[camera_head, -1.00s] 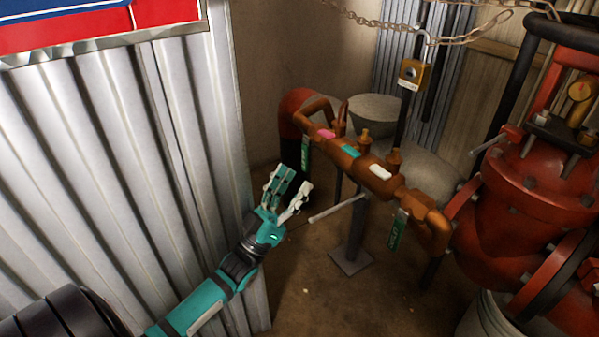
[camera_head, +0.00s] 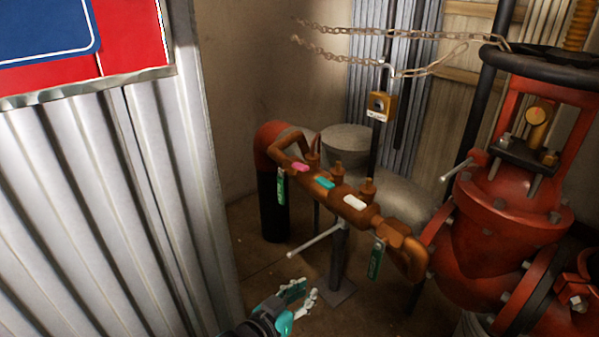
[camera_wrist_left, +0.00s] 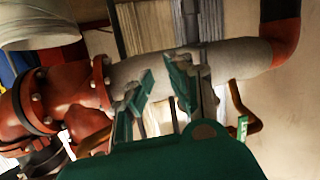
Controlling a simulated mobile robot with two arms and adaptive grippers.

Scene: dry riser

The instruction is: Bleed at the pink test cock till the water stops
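The copper-brown test assembly runs slantwise across the middle of the head view. It carries a pink label (camera_head: 299,166), a teal label (camera_head: 324,183) and a white label (camera_head: 355,203), with small brass test cocks (camera_head: 338,171) standing along it. My left gripper (camera_head: 302,294) is low in the head view, below the assembly and apart from it. In the left wrist view its two teal fingers (camera_wrist_left: 160,95) stand apart with nothing between them. Part of the copper pipe (camera_wrist_left: 244,108) shows right of the fingers there. My right gripper is not in view.
A corrugated metal wall (camera_head: 110,210) fills the left. A pale lever (camera_head: 315,242) sticks out from the assembly towards my gripper. Green tags (camera_head: 376,260) hang from it. A large red valve (camera_head: 500,235) stands at right. A chain (camera_head: 340,27) hangs behind.

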